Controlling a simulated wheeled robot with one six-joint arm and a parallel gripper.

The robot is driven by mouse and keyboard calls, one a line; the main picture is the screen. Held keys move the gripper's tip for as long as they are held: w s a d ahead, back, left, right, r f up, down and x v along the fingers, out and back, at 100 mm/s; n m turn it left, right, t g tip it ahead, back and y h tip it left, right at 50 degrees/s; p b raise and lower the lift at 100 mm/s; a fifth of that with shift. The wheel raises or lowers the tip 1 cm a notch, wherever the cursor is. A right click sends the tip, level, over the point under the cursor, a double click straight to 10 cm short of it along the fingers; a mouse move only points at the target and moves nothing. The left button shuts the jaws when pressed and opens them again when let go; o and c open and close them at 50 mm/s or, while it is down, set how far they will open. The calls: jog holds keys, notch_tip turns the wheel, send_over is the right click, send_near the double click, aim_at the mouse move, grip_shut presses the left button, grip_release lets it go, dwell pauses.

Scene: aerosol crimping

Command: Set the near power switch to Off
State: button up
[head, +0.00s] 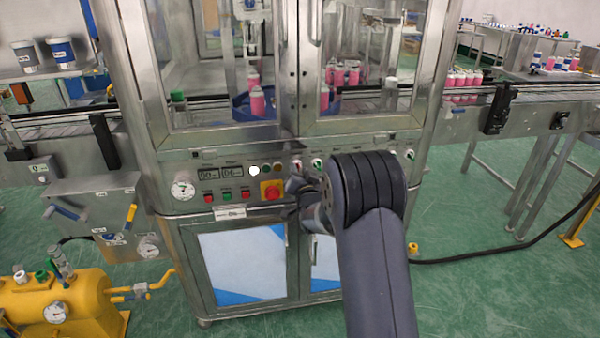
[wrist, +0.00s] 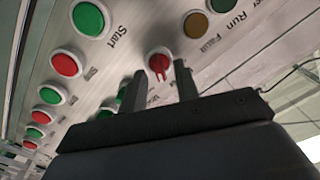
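A red rotary switch (wrist: 158,65) on a white round base sits on the machine's panel in the wrist view. Its handle points roughly toward my gripper. My gripper (wrist: 157,78) is open, with one finger on each side of the handle and a visible gap on both sides. I cannot tell how deep the fingers reach around it. In the head view the switch appears as a small red-and-white knob (head: 297,165), just above my gripper (head: 297,186). Its Off marking cannot be read.
A red emergency button on a yellow plate (head: 271,190) is close to the left of my gripper. Green and red push buttons (wrist: 88,18) and an amber Fault lamp (wrist: 196,25) flank the switch. Glass doors (head: 365,60) with pink cans inside are above the panel.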

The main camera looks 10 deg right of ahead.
jog(key=shift+c, duration=0.2)
grip_shut()
jog(key=shift+f+b, duration=0.1)
jog(key=shift+b, duration=0.4)
jog(key=n+b, duration=0.2)
jog(key=shift+f+b, duration=0.1)
jog(key=shift+b, duration=0.3)
jog(key=shift+a+r+n+b, duration=0.1)
jog(key=shift+a+n+b, duration=0.05)
jog(key=shift+n+b, duration=2.2)
jog(key=shift+a+r+n+b, duration=0.1)
jog(key=shift+n+b, duration=2)
jog(key=shift+n, duration=0.45)
jog(key=shift+r, duration=0.1)
